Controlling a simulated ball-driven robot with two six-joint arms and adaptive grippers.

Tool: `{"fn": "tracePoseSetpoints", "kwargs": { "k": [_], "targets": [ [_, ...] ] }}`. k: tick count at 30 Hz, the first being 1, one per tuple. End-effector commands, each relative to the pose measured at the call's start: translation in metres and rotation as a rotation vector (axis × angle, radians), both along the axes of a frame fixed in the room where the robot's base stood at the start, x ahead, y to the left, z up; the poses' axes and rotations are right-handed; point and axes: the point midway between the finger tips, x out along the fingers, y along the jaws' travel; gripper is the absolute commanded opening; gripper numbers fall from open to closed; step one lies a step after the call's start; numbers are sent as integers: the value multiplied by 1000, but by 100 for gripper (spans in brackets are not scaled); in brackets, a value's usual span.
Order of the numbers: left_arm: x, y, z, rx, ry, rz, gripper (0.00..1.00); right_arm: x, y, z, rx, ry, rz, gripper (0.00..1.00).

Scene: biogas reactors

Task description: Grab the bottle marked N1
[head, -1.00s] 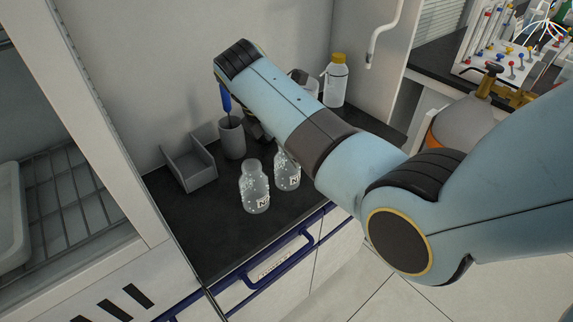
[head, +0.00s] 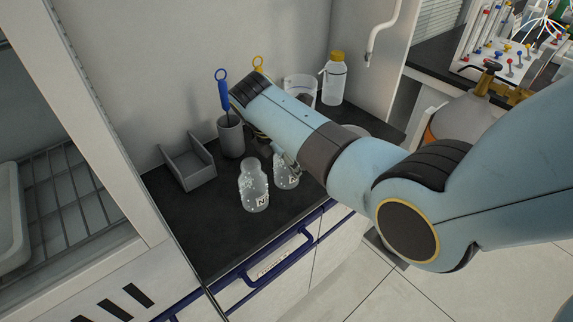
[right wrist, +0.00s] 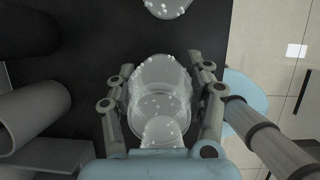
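Two clear bottles stand upright on the black counter (head: 215,235) in the head view. The front bottle (head: 253,187) has a white label with a letter N; its number is too small to read. The rear bottle (head: 287,178) is partly hidden by my right gripper (head: 284,160), and I cannot read its label surely. In the right wrist view my right gripper (right wrist: 166,72) has its fingers apart on both sides of a clear bottle (right wrist: 160,100), with a small gap at the right. Another bottle (right wrist: 168,6) shows at the top edge. My left gripper is not in view.
A grey cup (head: 231,138) with a blue-handled tool (head: 222,92) and a grey open box (head: 188,163) stand left of the bottles. A glass beaker (head: 300,90) and a yellow-capped bottle (head: 333,80) stand behind my arm. The counter's front left is clear.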

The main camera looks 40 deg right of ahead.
Motion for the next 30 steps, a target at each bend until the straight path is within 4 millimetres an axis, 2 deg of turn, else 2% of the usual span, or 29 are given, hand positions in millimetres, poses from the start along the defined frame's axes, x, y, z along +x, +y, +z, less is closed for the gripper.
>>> {"fn": "tracePoseSetpoints", "kwargs": {
  "k": [1,7,17,20,24,30],
  "targets": [
    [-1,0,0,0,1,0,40,0,0,0,0,0,0,40],
    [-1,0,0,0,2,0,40,0,0,0,0,0,0,14],
    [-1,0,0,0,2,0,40,1,0,5,0,-2,1,14],
    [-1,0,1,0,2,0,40,1,0,14,-1,-3,0,14],
    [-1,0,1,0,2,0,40,2,0,42,0,-6,0,14],
    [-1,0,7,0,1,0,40,-45,7,67,1,-2,0,14]
  ]
}}
